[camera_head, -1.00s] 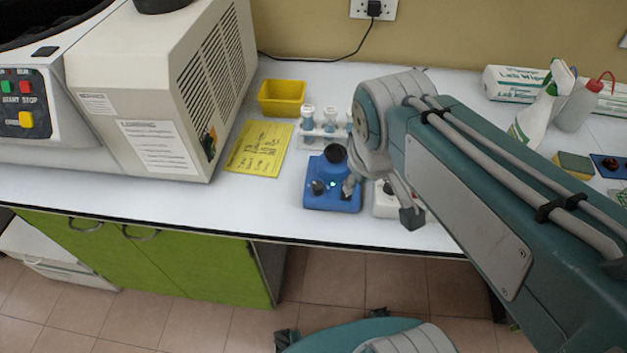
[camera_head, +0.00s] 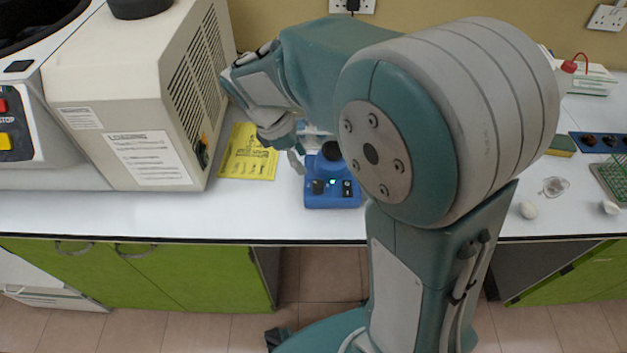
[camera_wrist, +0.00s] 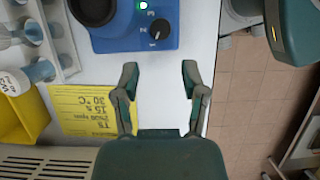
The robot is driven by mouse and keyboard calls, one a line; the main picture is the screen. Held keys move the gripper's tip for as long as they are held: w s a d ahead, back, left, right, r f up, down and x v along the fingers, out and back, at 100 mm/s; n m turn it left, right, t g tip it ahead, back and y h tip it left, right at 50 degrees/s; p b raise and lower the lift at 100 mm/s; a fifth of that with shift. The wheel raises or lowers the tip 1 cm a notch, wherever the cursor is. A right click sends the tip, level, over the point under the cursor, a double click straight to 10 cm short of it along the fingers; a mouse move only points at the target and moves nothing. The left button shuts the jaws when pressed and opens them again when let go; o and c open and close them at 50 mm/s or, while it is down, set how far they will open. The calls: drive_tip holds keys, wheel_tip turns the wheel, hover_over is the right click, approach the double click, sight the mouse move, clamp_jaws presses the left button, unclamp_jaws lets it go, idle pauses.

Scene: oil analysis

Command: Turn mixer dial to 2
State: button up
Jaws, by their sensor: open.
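The blue mixer (camera_head: 345,201) stands on the bench, partly behind my arm in the head view. Its small black dial (camera_head: 318,187) is at the front left, beside a lit green light and a black switch (camera_head: 347,187). In the wrist view the dial (camera_wrist: 158,31) sits beyond my fingertips, with small white numbers next to it. Its white mark is too small to read surely. My gripper (camera_wrist: 160,78) is open and empty, its two fingers apart and short of the dial. In the head view my gripper (camera_head: 297,160) is left of the mixer.
A yellow note (camera_head: 248,153) lies left of the mixer, beside a large beige machine (camera_head: 150,110). The wrist view shows a yellow tray (camera_wrist: 20,118) and a tube rack (camera_wrist: 62,40) nearby. The bench front edge runs close to the mixer.

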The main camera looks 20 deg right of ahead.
sight(317, 183)
drive_tip(key=x, duration=0.7)
drive_tip(key=shift+d+f, duration=0.1)
drive_tip(key=shift+f, duration=0.2)
drive_tip(key=shift+s+d+f, duration=0.1)
drive_tip(key=shift+s+f, duration=0.05)
drive_tip(key=shift+f, duration=0.4)
drive_tip(key=shift+d, duration=0.1)
clamp_jaws()
